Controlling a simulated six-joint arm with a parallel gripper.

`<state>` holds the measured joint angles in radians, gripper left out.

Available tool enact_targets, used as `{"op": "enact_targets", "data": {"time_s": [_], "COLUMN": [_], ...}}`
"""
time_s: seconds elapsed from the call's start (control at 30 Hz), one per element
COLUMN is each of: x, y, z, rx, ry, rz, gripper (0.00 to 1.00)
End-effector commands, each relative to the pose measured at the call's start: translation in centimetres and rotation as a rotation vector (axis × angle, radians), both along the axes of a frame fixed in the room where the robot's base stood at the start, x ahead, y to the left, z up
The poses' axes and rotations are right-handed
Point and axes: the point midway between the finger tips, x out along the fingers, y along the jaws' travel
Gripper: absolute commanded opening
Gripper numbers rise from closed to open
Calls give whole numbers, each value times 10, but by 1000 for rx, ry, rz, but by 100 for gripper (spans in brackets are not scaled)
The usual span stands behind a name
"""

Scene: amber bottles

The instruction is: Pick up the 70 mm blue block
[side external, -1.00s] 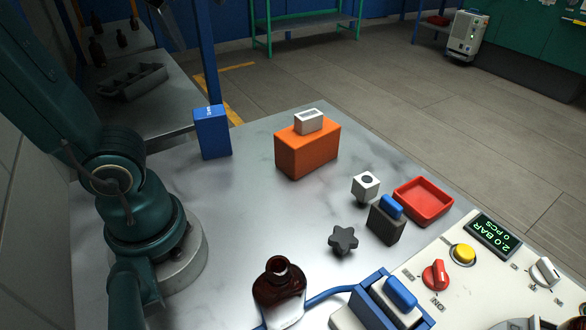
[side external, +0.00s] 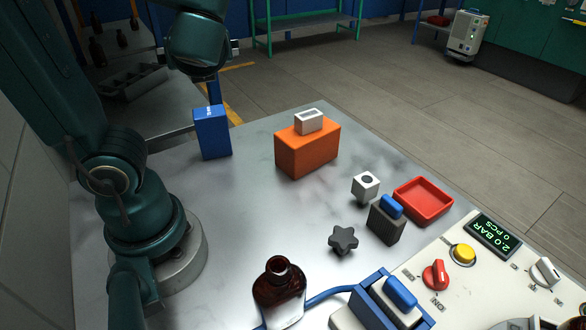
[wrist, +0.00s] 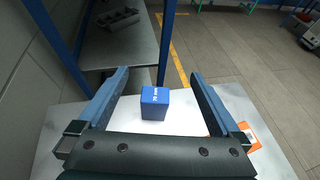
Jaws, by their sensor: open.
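The blue block (side external: 212,134) stands upright at the far left edge of the table in the side external view. White lettering shows on it. In the wrist view the blue block (wrist: 154,105) is seen from above, centred between the two blue fingers. My gripper (wrist: 160,74) is open and empty, with clear space between each finger and the block. In the side external view the end of my arm hangs above and behind the block, apart from it; the fingers are not clear there.
An orange block (side external: 306,153) with a white block (side external: 309,121) on top stands right of the blue block. A white cube (side external: 365,187), red tray (side external: 423,203), star knob (side external: 343,240) and amber bottle (side external: 280,297) are nearer. The table's middle (side external: 240,220) is clear.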

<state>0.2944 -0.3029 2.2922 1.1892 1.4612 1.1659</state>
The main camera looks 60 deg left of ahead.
Motion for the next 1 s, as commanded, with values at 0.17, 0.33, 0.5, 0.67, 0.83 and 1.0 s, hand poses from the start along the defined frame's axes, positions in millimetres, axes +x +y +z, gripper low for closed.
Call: {"op": "enact_targets", "data": {"time_s": [0.17, 0.33, 0.5, 0.67, 0.83, 1.0], "x": [-1, -2, 0, 0, 0, 0], "y": [0, 0, 0, 0, 0, 3], "z": [-55, -94, -126, -152, -169, -176], "rx": [8, 6, 6, 5, 1, 0], "ry": [25, 25, 20, 14, 5, 1], "rz": [-4, -4, -1, -1, 0, 4], "gripper": [100, 100, 100, 100, 100, 100]}}
